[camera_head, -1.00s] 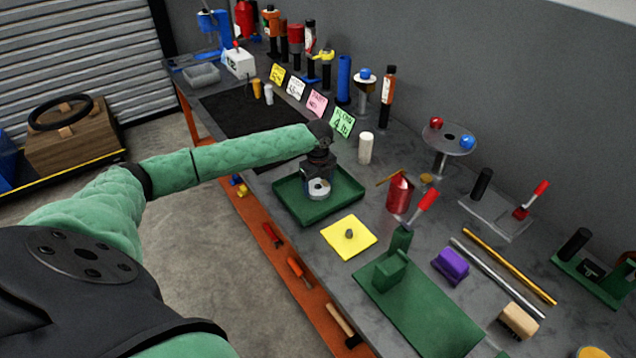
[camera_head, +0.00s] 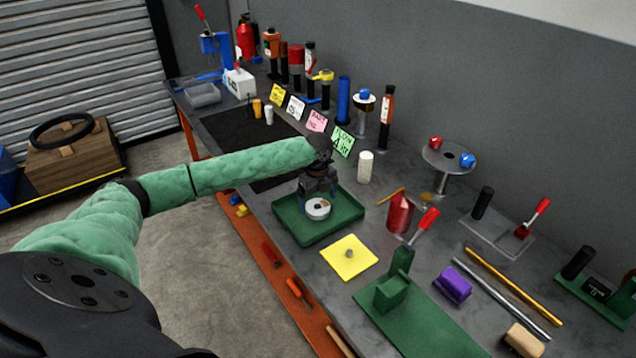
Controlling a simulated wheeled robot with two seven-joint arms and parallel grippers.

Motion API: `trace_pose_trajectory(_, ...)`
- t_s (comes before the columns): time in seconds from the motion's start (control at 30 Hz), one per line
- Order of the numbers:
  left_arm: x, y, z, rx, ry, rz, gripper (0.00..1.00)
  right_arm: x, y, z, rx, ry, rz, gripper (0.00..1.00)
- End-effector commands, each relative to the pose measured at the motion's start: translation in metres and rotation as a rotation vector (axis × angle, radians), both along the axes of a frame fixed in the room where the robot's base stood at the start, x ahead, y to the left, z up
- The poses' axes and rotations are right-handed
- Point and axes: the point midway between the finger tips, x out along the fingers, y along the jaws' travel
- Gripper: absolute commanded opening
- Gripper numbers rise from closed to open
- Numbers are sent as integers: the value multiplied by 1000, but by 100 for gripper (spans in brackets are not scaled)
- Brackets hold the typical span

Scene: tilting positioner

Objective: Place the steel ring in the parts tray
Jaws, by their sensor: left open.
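The steel ring (camera_head: 317,209) is a pale, short round piece with a hole. It is at the green parts tray (camera_head: 345,228), over or on the tray floor; I cannot tell whether it touches the floor. My left gripper (camera_head: 316,197) points down over the tray, right at the ring, with its jaws open. The gripper hides the back part of the ring. My right gripper is not in view.
A yellow square (camera_head: 347,262) with a small grey knob lies in front of the tray. A white cylinder (camera_head: 365,167) stands behind it. A red can (camera_head: 400,213) and a green clamp base (camera_head: 420,318) are to the right. A black mat (camera_head: 233,130) lies to the left.

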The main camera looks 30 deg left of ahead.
Motion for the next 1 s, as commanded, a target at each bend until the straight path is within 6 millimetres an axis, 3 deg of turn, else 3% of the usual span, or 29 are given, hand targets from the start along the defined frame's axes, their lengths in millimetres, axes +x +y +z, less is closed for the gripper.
trace_pose_trajectory(0.6,1,0,88,0,-2,0,94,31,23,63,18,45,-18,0)
trace_pose_trajectory(1.0,1,0,98,0,0,0,94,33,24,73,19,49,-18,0)
